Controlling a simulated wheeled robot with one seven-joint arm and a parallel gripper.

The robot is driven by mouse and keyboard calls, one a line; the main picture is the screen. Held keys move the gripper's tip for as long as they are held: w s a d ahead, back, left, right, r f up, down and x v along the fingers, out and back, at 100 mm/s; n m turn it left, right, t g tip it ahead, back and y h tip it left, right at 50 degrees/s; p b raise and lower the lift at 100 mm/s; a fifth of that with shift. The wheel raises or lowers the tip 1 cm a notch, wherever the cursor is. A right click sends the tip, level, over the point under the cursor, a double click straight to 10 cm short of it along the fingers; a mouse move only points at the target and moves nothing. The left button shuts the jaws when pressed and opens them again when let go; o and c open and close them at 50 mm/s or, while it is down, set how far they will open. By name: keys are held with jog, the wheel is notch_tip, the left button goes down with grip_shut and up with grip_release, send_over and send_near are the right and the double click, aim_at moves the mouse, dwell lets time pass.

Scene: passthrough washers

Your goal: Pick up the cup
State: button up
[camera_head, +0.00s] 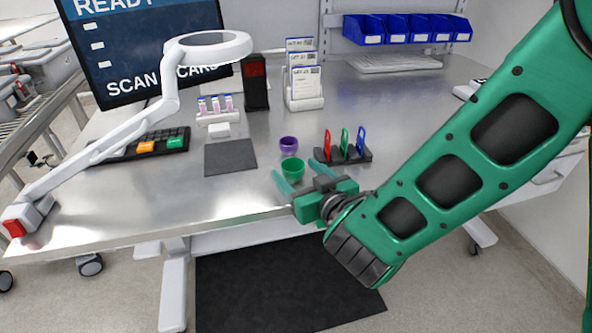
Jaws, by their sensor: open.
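Two small cups stand near the middle of the steel bench. A green cup (291,166) is nearer to me, and a purple cup (289,145) stands just behind it. My gripper (296,168) is open, with its two teal fingers pointing away from me toward the cups. In the picture the fingertips lie to the left and right of the green cup. I cannot tell the exact height of the fingers or whether they touch it. Both cup openings are visible.
A black rack (342,154) with red, green and blue clips stands right of the cups, close to the right finger. A dark mat (230,157) lies left. A card holder (303,88) and a black box (255,84) stand behind. A white magnifier lamp (168,85) arches over the left side.

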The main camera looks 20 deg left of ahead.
aim_at(290, 161)
jog(key=shift+w+d+x, duration=0.15)
jog(key=shift+x, duration=1.9)
jog(key=shift+w+d+x, duration=0.15)
jog(key=shift+x, duration=1.85)
jog(key=c, duration=1.1)
